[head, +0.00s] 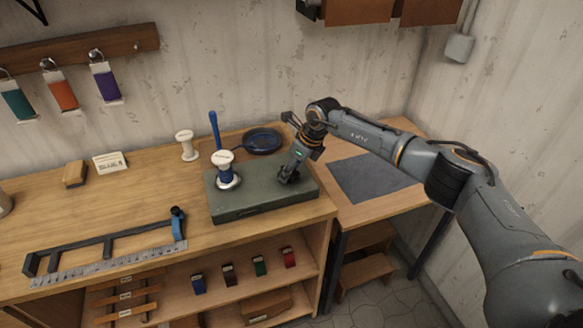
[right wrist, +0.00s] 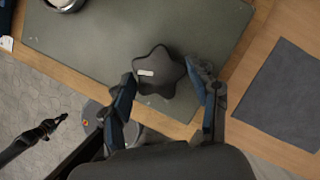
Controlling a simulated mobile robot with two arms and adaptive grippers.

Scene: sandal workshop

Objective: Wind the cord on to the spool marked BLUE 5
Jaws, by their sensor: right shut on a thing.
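A white spool (head: 225,157) with blue cord on it stands upright on the left part of a green winder box (head: 245,204). I cannot read a mark on it. A blue upright rod (head: 214,130) stands just behind it. My right gripper (head: 289,178) points down at the right part of the box. In the right wrist view its fingers are shut on a black star-shaped knob (right wrist: 158,73) with a pale mark. A dark part (right wrist: 45,130), apparently my left gripper, shows small over the floor; its jaws are unclear.
A dark blue coil or dish (head: 262,141) lies behind the box. An empty-looking white spool (head: 187,145) and a label card (head: 110,162) stand to the left. A ruler with a dark frame (head: 110,255) lies at the front left. A grey mat (head: 370,178) lies right.

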